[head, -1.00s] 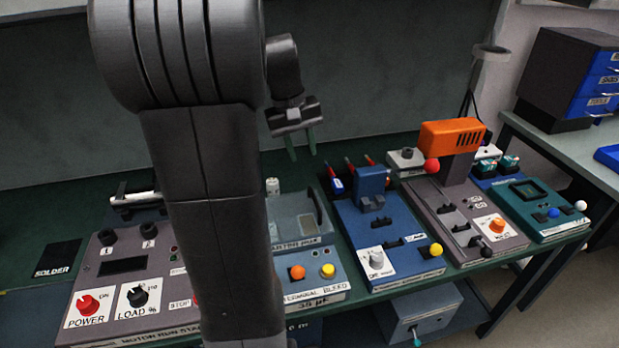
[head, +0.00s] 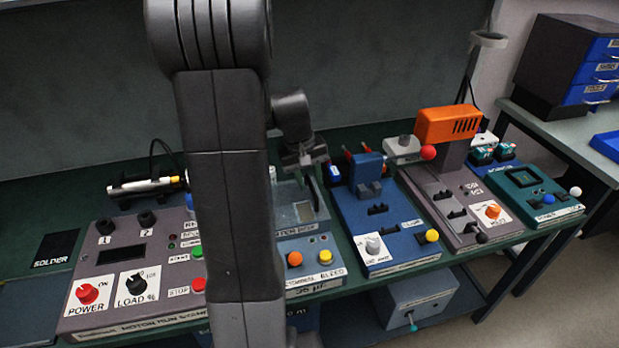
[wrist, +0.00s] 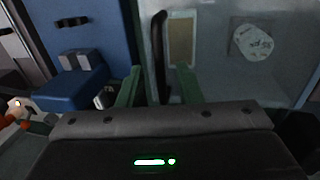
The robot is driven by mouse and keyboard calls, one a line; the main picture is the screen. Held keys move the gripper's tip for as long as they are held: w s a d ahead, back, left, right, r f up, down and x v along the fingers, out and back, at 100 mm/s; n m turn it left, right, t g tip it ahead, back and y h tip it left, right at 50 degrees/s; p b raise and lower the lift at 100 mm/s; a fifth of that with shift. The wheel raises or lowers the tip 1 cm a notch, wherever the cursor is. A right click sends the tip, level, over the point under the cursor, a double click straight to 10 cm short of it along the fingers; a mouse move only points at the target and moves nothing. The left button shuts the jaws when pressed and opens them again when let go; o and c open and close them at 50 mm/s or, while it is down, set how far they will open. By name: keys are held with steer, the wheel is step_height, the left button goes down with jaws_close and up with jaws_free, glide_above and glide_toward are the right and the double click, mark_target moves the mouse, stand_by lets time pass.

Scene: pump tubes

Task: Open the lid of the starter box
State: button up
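The starter box (head: 287,220) is a grey-blue unit on the bench, partly hidden behind my arm, with orange and yellow knobs on its front. Its see-through lid (wrist: 215,75) looks closed in the wrist view. A black bar handle (wrist: 159,45) stands along the lid's edge. My gripper (head: 313,180) is low over the right side of the box. In the wrist view my gripper (wrist: 158,85) is open, its green fingers apart, with the handle between them in the picture. I cannot tell whether they touch it.
A blue unit (head: 385,235) stands close on the right of the box, with an upright blue block (wrist: 75,90) near the left finger. The motor run stand (head: 115,295) is on the left. An orange-topped unit (head: 450,125) stands further right.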

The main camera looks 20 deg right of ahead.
jaws_close()
steer(key=shift+r, duration=0.1)
